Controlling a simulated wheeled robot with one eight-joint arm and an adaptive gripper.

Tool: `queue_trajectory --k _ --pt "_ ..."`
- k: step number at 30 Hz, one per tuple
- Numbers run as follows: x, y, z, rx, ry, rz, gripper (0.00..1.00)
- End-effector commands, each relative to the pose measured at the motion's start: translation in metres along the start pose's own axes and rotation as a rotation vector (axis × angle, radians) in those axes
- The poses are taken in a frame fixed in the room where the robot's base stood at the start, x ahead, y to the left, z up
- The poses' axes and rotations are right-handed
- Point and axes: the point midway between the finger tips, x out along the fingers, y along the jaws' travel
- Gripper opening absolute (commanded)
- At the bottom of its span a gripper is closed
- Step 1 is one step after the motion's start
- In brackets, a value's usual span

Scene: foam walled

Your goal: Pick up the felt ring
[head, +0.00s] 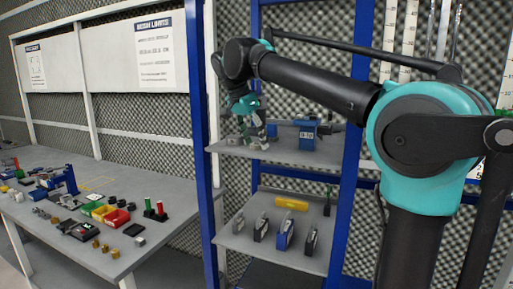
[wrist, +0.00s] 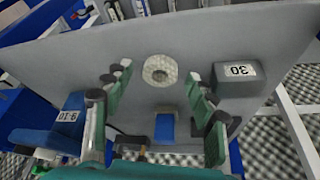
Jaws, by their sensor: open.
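My gripper (wrist: 159,78) is open, with one green-padded finger to the left of the ring and the other to the right. The ring shows between the fingertips, with clear gaps on both sides; I cannot tell the height of the tips above the shelf. In the head view my gripper (head: 255,138) is over the left part of the upper shelf (head: 290,152), and I cannot make out the ring there.
In the wrist view a dark block marked 30 (wrist: 239,79) stands right of the right finger. A blue block (wrist: 165,128) is below the ring, and a labelled blue object (wrist: 68,122) is at left. Blue rack posts (head: 200,120) flank the shelf in the head view.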

Motion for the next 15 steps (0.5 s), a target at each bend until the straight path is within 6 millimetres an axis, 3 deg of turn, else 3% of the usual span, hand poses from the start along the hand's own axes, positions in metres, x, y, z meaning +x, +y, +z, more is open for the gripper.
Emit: queue_trajectory --k 6,15 --pt "0.0004 0.0000 0.0000 0.000 0.000 0.000 0.56" --pt "0.0002 -0.0001 0.0000 0.000 0.000 0.000 0.18"
